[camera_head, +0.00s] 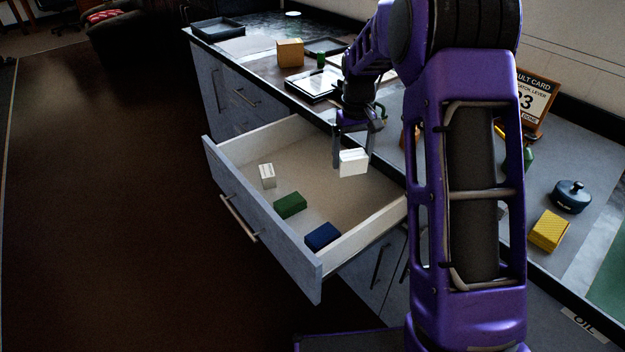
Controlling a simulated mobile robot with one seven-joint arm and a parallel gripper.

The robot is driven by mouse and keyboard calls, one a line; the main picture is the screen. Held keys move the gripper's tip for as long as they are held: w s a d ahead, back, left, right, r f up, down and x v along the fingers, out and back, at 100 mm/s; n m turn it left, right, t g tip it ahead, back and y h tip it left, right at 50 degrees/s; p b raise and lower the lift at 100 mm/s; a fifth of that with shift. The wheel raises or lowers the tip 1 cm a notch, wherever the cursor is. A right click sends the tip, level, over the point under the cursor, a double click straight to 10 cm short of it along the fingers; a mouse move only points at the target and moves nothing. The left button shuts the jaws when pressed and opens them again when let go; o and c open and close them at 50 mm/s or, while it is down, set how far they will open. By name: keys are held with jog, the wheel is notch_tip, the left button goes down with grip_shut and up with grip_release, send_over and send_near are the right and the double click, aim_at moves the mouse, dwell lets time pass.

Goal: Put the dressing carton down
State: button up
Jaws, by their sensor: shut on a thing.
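The dressing carton (354,162), a small white box, hangs between the fingers of my gripper (353,152). My gripper is shut on it and points down over the open drawer (330,178). The carton appears to be above the drawer floor, towards its back right; its exact height is hard to tell. In the drawer lie a small white box (267,176) at the left, a green box (290,205) in the middle and a dark blue box (322,236) near the front right corner.
The counter behind holds an orange-brown box (290,52), a tablet-like panel (313,85) and dark trays (218,29). At the right are a sign card (536,98), a dark round lidded object (571,196) and a yellow box (549,231). The drawer's middle floor has free room.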

aim_at(351, 171)
notch_tip(351, 171, down, 13)
jog(key=b, duration=0.4)
jog(key=shift+r, duration=0.15)
jog(key=shift+f+b, duration=0.5)
jog(key=shift+f, duration=1.65)
jog(key=shift+f, duration=0.15)
jog(key=o, duration=1)
jog(key=shift+o, duration=0.2)
notch_tip(351, 171, up, 12)
jog(key=shift+r+p, duration=0.15)
jog(key=shift+p, duration=0.7)
